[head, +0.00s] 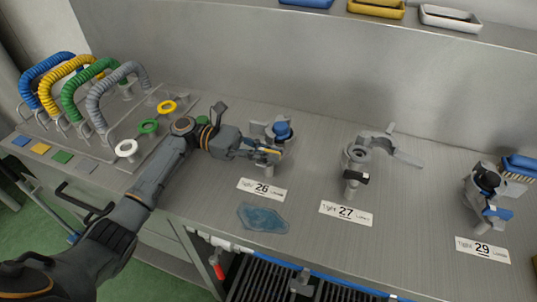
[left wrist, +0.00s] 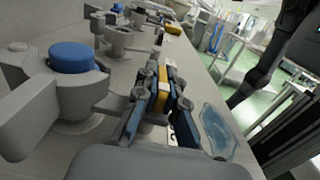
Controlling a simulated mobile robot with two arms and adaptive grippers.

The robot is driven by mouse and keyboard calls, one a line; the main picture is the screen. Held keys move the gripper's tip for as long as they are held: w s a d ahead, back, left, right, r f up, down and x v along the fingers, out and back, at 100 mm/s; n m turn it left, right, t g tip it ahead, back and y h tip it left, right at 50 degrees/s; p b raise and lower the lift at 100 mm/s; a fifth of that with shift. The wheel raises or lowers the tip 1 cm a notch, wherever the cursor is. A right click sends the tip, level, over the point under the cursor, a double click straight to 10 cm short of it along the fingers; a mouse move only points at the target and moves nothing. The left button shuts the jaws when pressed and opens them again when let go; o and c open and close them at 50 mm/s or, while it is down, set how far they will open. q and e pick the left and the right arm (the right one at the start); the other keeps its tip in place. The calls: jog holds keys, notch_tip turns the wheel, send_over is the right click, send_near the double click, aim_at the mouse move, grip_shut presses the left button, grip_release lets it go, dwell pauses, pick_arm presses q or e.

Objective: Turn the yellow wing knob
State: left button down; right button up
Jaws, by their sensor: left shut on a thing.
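The yellow wing knob (left wrist: 162,105) shows as a narrow yellow strip between the blue-padded fingers of my left gripper (left wrist: 158,92). In the head view, a small bit of yellow (head: 271,151) shows at the left gripper (head: 264,152), beside a grey fixture with a blue cap (head: 283,131). The blue cap also shows large at left in the left wrist view (left wrist: 72,57). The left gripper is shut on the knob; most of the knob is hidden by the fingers. A "Tight 26 Loose" label (head: 262,190) lies in front. My right gripper is not in view.
Fixtures at label 27 (head: 346,213) and label 29 (head: 482,249) stand to the right. A bluish wet-looking patch (head: 262,218) lies in front of label 26. Coloured hoses (head: 78,80) and rings fill the left. A blue-backed brush (head: 519,165) lies at far right.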

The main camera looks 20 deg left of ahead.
pick_arm(q)
jog(key=shift+g, duration=0.3)
jog(key=c, duration=1.4)
grip_release()
jog(key=shift+c, duration=0.2)
jog(key=shift+a, duration=0.15)
jog(key=a, duration=0.7)
jog(key=shift+w+a, duration=0.1)
jog(key=shift+w, duration=0.05)
